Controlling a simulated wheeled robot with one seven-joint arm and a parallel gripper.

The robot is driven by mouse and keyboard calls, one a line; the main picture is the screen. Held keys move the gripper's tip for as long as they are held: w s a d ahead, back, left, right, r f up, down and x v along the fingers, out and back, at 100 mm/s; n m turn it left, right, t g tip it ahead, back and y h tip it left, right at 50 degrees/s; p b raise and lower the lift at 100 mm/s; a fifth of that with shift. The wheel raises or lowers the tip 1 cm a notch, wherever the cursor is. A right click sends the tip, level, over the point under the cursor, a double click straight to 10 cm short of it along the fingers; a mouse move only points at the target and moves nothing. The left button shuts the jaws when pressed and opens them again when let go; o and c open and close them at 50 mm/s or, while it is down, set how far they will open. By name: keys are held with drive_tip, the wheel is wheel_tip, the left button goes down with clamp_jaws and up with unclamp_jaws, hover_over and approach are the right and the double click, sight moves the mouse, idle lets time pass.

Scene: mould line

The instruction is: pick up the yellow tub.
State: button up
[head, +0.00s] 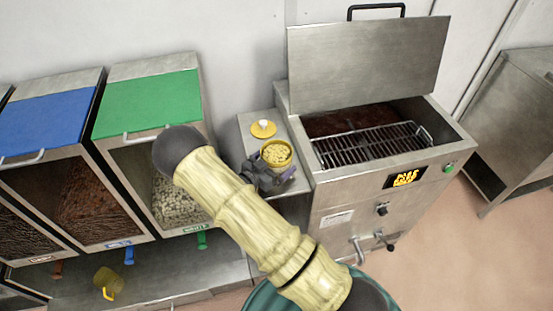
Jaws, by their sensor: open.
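The yellow tub (277,158) stands upright on a small steel side table (247,139) and is filled with pale pieces. A yellow lid (263,129), cream on top, lies on the table just behind it to the left. My gripper (272,172) is open at the near side of the tub, right up against it in the picture. Its dark body hides the tub's lower front. I cannot tell whether the fingers reach around the tub or touch it.
A steel melting tank (338,191) with a raised lid and wire rack adjoins the table on the right. Bins with green (151,103) and blue (45,123) lids stand left. A yellow cup-like scoop (107,281) lies on the shelf below.

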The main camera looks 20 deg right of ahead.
drive_tip(key=shift+w+d, duration=0.15)
drive_tip(key=shift+d, duration=0.05)
idle(0.4)
drive_tip(key=c, duration=1.1)
drive_tip(key=shift+r, duration=0.1)
wheel_tip(320, 180, up, 10)
drive_tip(key=shift+f+b, duration=0.1)
drive_tip(key=shift+b, duration=0.6)
